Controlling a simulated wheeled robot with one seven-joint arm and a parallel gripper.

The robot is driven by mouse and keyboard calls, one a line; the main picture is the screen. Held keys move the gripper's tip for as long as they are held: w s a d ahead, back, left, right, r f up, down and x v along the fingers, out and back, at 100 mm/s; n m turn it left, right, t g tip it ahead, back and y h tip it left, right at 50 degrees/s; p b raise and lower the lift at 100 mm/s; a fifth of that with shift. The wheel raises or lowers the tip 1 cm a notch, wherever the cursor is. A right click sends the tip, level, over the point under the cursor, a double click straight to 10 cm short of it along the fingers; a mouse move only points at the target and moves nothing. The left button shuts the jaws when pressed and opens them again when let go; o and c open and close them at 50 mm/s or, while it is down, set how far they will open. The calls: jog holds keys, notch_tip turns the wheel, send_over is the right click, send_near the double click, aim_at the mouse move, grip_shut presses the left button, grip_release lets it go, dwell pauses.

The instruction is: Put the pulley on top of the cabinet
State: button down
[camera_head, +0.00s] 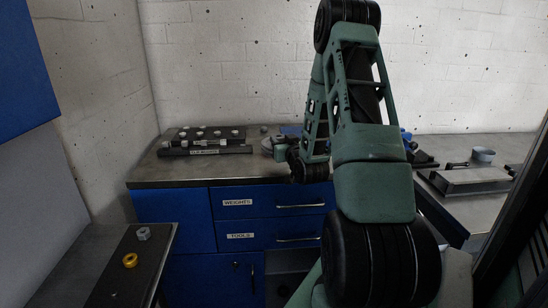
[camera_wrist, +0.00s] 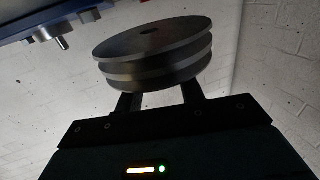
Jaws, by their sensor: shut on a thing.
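The pulley (camera_wrist: 155,52) is a grey metal disc with a grooved rim, seen large in the wrist view. My gripper (camera_wrist: 158,98) is shut on it, one dark finger at each side of its lower part. In the head view my gripper (camera_head: 279,148) is small and partly hidden by my arm, over the back of the blue cabinet (camera_head: 180,207). The cabinet has a dark worktop (camera_head: 165,176) and drawers labelled WEIGHTS and TOOLS. I cannot tell how far the pulley is from the worktop.
A dark rack with several light knobs (camera_head: 205,140) stands on the worktop's back left. A side bench (camera_head: 88,265) holds a yellow ring (camera_head: 130,260) and a grey nut (camera_head: 143,233). A right-hand table holds a metal fixture (camera_head: 470,180). The worktop's front left is clear.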

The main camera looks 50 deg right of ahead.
jog(key=shift+f, duration=2.65)
jog(key=shift+f, duration=0.15)
jog(key=c, duration=0.9)
grip_release()
jog(key=shift+p+v, duration=2.4)
jog(key=shift+v, duration=3.65)
